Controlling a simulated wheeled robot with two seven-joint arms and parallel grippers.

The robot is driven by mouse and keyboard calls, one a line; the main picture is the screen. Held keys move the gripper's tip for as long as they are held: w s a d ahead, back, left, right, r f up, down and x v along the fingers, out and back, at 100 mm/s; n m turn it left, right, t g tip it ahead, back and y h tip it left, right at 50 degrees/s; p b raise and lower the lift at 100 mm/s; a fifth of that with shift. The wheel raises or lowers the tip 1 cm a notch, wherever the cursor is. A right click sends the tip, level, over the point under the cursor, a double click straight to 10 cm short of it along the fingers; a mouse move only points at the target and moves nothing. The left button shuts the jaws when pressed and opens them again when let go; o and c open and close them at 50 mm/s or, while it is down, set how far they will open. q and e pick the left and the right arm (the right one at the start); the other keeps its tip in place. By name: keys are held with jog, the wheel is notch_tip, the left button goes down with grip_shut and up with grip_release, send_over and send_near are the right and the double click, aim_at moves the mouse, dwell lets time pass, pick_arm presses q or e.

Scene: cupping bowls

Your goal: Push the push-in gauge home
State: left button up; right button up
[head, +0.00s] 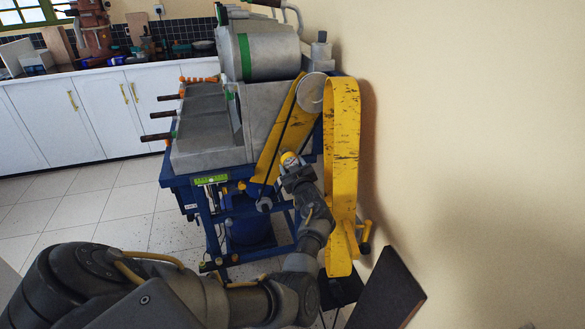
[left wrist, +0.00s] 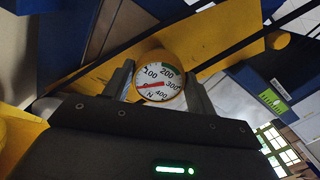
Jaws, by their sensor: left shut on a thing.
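The push-in gauge (left wrist: 160,83) is a round white dial with a yellow rim, numbers from 100 to 400, a red needle and a green band. In the left wrist view it sits between the two fingers of my left gripper (left wrist: 160,92), which is shut on it. In the head view the gauge (head: 289,157) is a small yellow-rimmed spot at the tip of my left gripper (head: 290,167), in front of the yellow belt guard (head: 285,135). The gauge's far end is hidden, so I cannot tell how it meets the machine. My right gripper is not in view.
A grey machine (head: 215,120) stands on a blue frame (head: 190,182). A tall yellow guard (head: 341,140) rises close right of my left gripper, near the wall. A dark panel (head: 388,290) leans at lower right. White cupboards (head: 90,115) stand behind; tiled floor is clear at left.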

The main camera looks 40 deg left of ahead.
pick_arm(q)
jog(key=shift+w+a+f, duration=0.15)
jog(key=shift+a, duration=0.2)
jog(key=shift+w+b, duration=0.2)
jog(key=shift+b, duration=0.15)
jog(key=shift+w+a, duration=0.15)
jog(key=shift+a, duration=0.1)
jog(key=shift+w+a+b, duration=0.1)
jog(key=shift+a+b, duration=0.1)
jog(key=shift+b, duration=0.1)
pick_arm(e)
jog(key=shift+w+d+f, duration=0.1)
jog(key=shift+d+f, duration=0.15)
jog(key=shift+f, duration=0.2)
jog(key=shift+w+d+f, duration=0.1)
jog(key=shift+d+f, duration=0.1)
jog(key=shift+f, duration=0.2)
pick_arm(q)
jog(key=shift+r, duration=0.2)
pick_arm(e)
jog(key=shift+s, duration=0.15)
pick_arm(q)
jog(key=o, duration=1.1)
jog(key=shift+c, duration=0.2)
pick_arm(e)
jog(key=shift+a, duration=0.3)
